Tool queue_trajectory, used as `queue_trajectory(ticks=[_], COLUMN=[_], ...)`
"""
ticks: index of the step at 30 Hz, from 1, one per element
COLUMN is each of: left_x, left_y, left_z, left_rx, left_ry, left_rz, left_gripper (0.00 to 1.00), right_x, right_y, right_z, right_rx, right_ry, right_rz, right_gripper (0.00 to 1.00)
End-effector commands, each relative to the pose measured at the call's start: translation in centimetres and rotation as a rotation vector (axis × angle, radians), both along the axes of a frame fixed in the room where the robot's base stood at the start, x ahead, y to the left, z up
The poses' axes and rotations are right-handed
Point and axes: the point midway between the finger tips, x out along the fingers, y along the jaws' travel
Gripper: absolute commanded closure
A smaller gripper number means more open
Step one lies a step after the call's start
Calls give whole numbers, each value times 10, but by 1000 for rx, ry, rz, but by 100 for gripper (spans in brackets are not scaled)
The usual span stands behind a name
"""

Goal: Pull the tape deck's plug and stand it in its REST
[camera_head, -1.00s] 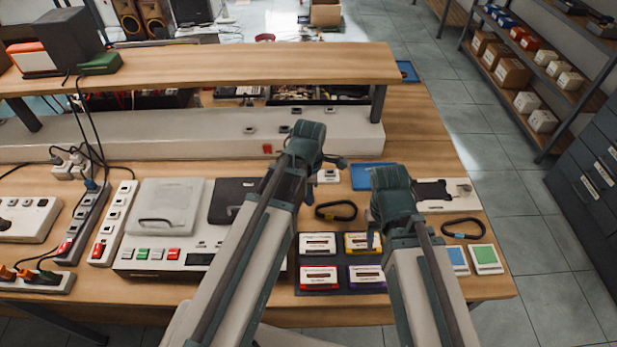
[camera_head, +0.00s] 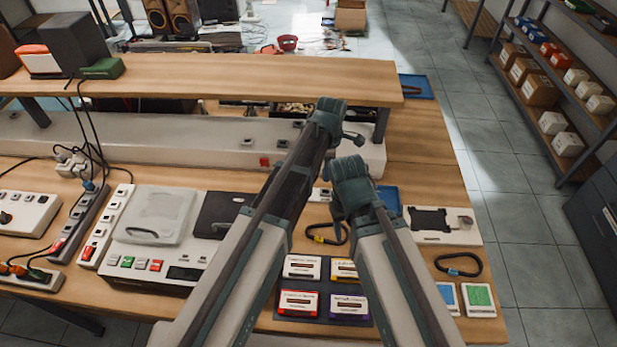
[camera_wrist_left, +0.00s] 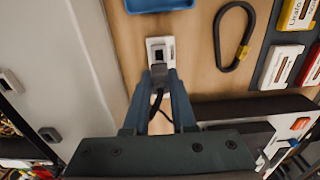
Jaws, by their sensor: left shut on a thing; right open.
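In the left wrist view, my left gripper (camera_wrist_left: 165,78) is shut on a black plug (camera_wrist_left: 158,75). The plug is at the lower end of a small white block (camera_wrist_left: 161,45) with a dark square opening; I cannot tell whether it is seated. The block's label is unreadable. A black cord (camera_wrist_left: 155,108) trails from the plug. The pale tape deck (camera_head: 155,235), with lid and coloured buttons, stands left of my arms. In the head view, my left wrist (camera_head: 328,120) hides its fingertips. My right gripper (camera_head: 338,208) is open, low beside the left arm, its fingers partly hidden.
A tray of cassettes (camera_head: 277,325) and a black carabiner (camera_head: 328,238) lie near my right arm. A blue tray (camera_head: 390,205) is beyond. A raised wooden shelf (camera_head: 200,80) spans the back. Power strips (camera_head: 105,225) and cords crowd the left.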

Motion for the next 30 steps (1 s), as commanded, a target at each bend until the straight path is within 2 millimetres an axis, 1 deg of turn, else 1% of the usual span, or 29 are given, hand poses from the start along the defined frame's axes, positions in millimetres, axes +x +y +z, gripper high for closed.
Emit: queue_trajectory(ticks=[2,11,17,24,30], left_x=[2,1,1,1,1], left_y=[-4,-3,-3,-3,-3], left_z=[0,-5,-19,-39,-48], left_rx=[0,0,0,0,0], left_ry=[0,0,0,0,0], left_rz=[-6,-6,-5,-5,-5], left_gripper=[100,100,100,100,100], right_x=[0,0,0,0,0], right_y=[0,0,0,0,0], right_z=[0,-5,-19,-39,-48], right_rx=[0,0,0,0,0], right_ry=[0,0,0,0,0], right_rz=[0,0,0,0,0], right_gripper=[50,50,50,50,50])
